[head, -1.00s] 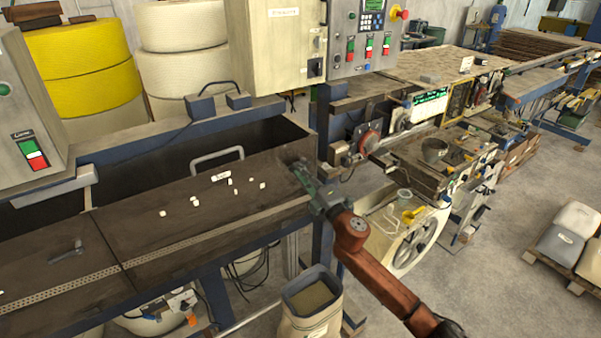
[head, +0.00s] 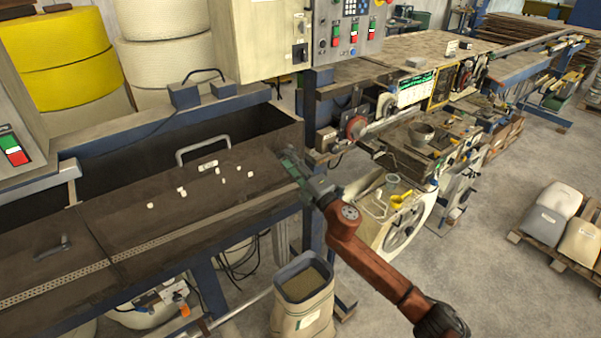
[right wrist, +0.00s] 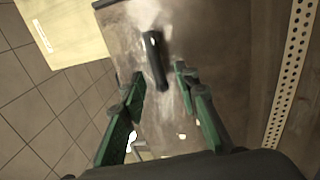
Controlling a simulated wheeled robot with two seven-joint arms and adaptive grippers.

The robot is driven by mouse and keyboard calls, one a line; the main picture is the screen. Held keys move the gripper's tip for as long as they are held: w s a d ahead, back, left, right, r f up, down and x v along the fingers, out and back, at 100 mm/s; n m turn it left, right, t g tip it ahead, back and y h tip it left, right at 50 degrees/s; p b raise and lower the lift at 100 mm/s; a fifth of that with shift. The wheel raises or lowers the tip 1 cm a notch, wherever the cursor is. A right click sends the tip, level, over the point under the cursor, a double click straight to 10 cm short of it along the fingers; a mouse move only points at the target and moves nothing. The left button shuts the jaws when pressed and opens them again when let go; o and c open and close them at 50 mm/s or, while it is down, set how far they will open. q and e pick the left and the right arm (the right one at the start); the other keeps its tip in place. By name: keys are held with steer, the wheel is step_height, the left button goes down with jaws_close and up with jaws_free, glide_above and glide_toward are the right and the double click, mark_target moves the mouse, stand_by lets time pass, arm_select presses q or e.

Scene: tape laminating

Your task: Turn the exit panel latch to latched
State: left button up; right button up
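A dark lever handle (right wrist: 155,60), which looks like the exit panel latch, stands on a worn grey-brown panel (right wrist: 118,22) in the right wrist view. My right gripper (right wrist: 158,80) has its green fingers spread either side of the handle's near end; I cannot tell whether they touch it. In the head view my right gripper (head: 292,168) is at the right end of the dark long trough cover (head: 140,225), and it hides the handle there. Another dark lever (head: 55,246) lies on the cover's left part. My left gripper is not in view.
A grey handle (head: 203,142) and several small white pieces (head: 181,191) are on the cover. A perforated strip (head: 150,246) runs along its front edge. Control boxes (head: 345,35) rise behind.

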steer(key=v, duration=1.1)
steer(key=shift+w, duration=0.1)
